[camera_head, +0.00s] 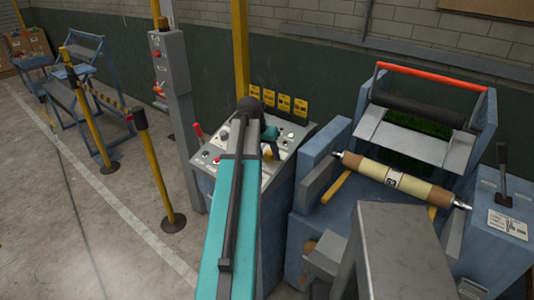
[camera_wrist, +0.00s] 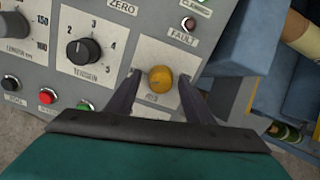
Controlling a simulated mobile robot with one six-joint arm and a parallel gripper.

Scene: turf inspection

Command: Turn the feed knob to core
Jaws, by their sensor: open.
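In the wrist view, a round yellow knob (camera_wrist: 160,79) sits on a light plate on the grey control panel (camera_wrist: 112,14). The small label below the knob is too blurred to read, so I cannot tell its setting. My gripper (camera_wrist: 160,76) is open, with one finger on each side of the knob; I cannot tell whether either finger touches it. In the head view, the control panel (camera_head: 303,131) stands in the middle, and my arm reaches over it and hides much of it. A bit of yellow (camera_head: 267,153) shows beside my gripper there.
A black tension knob (camera_wrist: 83,50) is left of the yellow one, with red (camera_wrist: 47,96) and green buttons below. A fault lamp (camera_wrist: 188,24) is above right. The blue machine with a roll (camera_head: 398,180) stands right; a yellow post (camera_head: 155,170) stands left.

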